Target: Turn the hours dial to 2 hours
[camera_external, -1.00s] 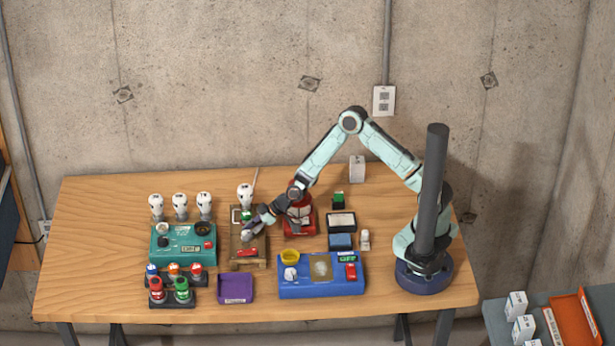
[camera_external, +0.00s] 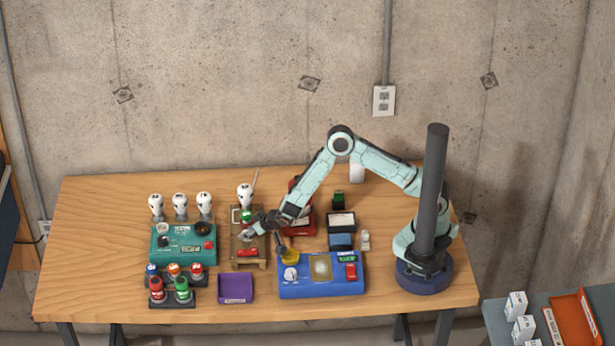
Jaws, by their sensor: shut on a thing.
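A brown board (camera_external: 235,262) stands left of the table's middle, with a green block and a red label on it. A pale round dial (camera_external: 246,236) is on this board. Its markings are too small to read, so I cannot tell its setting. My gripper (camera_external: 255,230) reaches down from the right and appears shut on this dial, its fingertips partly hiding it. A dark part shows below my wrist, close to the yellow cup-shaped piece (camera_external: 290,257) on the blue box (camera_external: 322,289). This box also carries a white dial (camera_external: 290,274).
A teal box (camera_external: 181,257) with knobs stands to the left. Red and green bottles (camera_external: 182,290) and a purple tray (camera_external: 236,289) are in front. White bulb-like pieces (camera_external: 181,206) stand behind. A red device (camera_external: 301,222) is right of my gripper.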

